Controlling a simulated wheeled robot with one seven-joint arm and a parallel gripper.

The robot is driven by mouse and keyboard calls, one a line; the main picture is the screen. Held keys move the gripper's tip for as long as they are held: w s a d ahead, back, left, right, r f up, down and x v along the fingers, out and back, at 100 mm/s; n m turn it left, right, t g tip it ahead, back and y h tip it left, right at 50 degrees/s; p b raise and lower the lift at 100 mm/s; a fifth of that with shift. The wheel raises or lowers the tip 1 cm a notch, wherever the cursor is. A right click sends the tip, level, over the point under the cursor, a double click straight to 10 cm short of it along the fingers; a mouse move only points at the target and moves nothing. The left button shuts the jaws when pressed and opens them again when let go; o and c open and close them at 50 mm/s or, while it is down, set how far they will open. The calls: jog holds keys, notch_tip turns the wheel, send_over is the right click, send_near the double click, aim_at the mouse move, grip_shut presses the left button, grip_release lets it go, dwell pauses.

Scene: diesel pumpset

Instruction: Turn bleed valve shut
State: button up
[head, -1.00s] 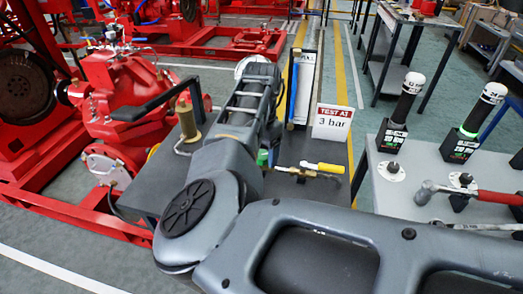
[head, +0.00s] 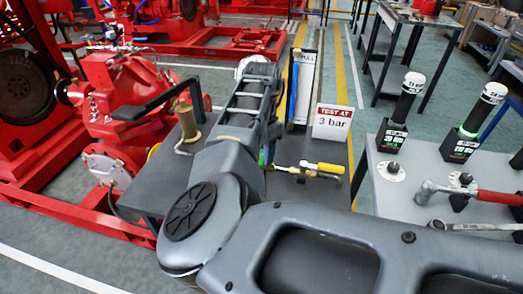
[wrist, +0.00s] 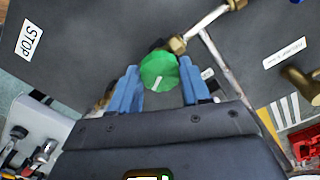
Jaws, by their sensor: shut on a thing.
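The bleed valve's green knob (wrist: 159,71) is in the middle of the wrist view, with a short white mark on its face. My gripper (wrist: 159,86) has blue fingers on both sides of the knob and is shut on it. A brass fitting and a metal pipe (wrist: 205,25) run from the knob toward the upper right. In the head view my own arm hides most of the gripper and the knob. A yellow-handled valve (head: 329,168) shows just right of the arm there.
A "TEST AT 3 bar" sign (head: 332,123) stands on the dark bench behind the yellow handle. A brass fitting (head: 187,125) stands left of my arm. A grey table (head: 400,185) with black, white-topped devices and a red-handled tool is at the right.

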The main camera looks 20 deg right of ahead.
jog(key=m, duration=0.5)
jog(key=shift+m, duration=0.3)
jog(key=m, duration=0.6)
jog(key=m+b, duration=0.1)
jog(key=m, duration=0.4)
jog(key=shift+m, duration=0.4)
jog(key=m+b, duration=0.1)
jog(key=m, duration=0.4)
jog(key=shift+m, duration=0.3)
jog(key=shift+d, duration=0.1)
jog(key=o, duration=1.1)
jog(key=shift+c, duration=0.2)
